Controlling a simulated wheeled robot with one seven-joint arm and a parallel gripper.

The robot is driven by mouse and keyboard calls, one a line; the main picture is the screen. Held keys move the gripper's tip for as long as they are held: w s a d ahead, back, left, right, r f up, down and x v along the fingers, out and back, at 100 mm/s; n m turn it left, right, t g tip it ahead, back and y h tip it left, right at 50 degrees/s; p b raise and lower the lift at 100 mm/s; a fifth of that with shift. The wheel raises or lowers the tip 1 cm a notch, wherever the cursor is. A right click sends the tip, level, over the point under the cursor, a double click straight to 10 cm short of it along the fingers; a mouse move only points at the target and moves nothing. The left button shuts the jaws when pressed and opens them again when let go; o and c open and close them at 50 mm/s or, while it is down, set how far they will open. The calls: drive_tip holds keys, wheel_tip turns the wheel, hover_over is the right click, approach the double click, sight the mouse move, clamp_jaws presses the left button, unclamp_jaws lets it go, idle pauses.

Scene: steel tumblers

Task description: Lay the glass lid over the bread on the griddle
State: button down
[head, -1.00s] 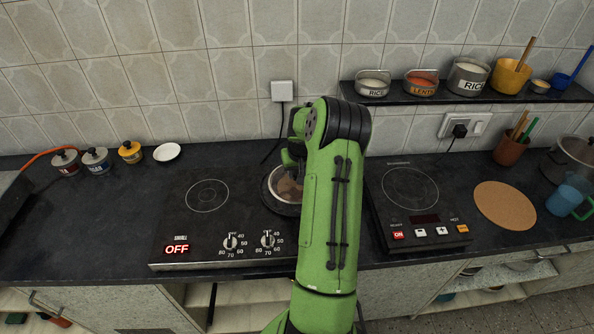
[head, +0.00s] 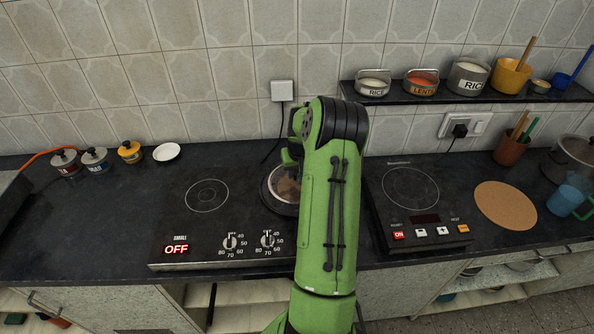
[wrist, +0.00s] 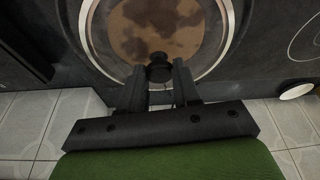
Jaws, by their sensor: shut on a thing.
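The glass lid (wrist: 88,32) is clear with a pale rim and a black knob (wrist: 158,70). My gripper (wrist: 159,75) is shut on this knob in the wrist view. The browned bread (wrist: 150,28) shows through the glass, below the lid. In the head view the bread (head: 288,188) and the dark griddle (head: 274,206) are on the right part of the left hob, partly hidden by my green arm. I cannot tell whether the lid rests on the griddle or hangs just above it. My fingertips are hidden in the head view.
The left hob (head: 190,232) has a bare left burner and reads OFF. A second hob (head: 412,195) stands right of my arm, beside a round cork mat (head: 505,205). Small jars and a white dish (head: 167,152) stand at the back left. A shelf (head: 430,97) holds pots.

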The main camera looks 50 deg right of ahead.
drive_tip(key=shift+f+b, duration=0.55)
drive_tip(key=shift+f, duration=0.05)
drive_tip(key=c, duration=0.7)
unclamp_jaws()
drive_tip(key=p+v, duration=0.1)
drive_tip(key=v, duration=1.4)
drive_tip(key=shift+s+a+r, duration=0.1)
drive_tip(key=shift+r, duration=0.3)
